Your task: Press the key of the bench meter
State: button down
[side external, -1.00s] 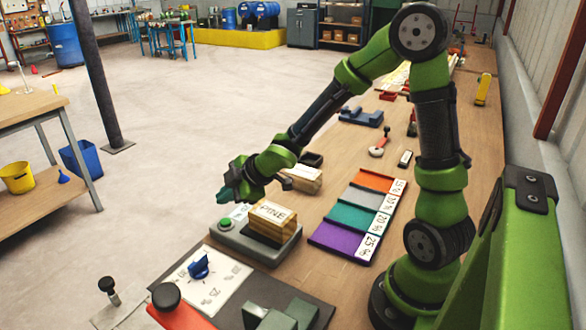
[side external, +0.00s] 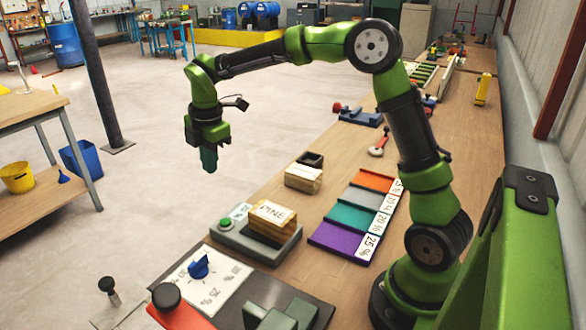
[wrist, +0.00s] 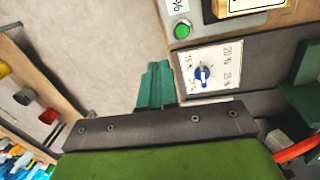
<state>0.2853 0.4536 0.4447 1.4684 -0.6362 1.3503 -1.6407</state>
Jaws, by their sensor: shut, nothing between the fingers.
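The bench meter (side external: 262,246) is a grey box near the front left edge of the bench, with a wooden block marked PINE (side external: 272,219) on it. Its round green key (side external: 226,224) is on its left end, beside a display reading that looks like 20 %. In the wrist view the green key (wrist: 182,30) is at the upper middle, beyond and to the right of the fingertips. My gripper (side external: 209,160) points down, shut and empty, above and a little left of the key, clearly apart from it. Its teal fingers also show in the wrist view (wrist: 155,82).
A white dial plate with a blue knob (side external: 199,266) lies in front of the meter. A coloured strip board with percent labels (side external: 352,216) lies to its right. A second wooden block (side external: 303,178) and a dark tray stand behind. The space above the key is clear.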

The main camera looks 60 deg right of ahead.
aim_at(225, 221)
jog(key=shift+s+a+r+n+g, duration=0.1)
jog(key=shift+s+r+n+g, duration=0.1)
jog(key=shift+s+n+g, duration=0.3)
jog(key=shift+s+a+r+n+g, duration=0.1)
jog(key=shift+s+r+g, duration=0.1)
jog(key=shift+s, duration=0.5)
jog(key=shift+f, duration=0.1)
notch_tip(225, 221, down, 14)
jog(key=shift+r, duration=0.1)
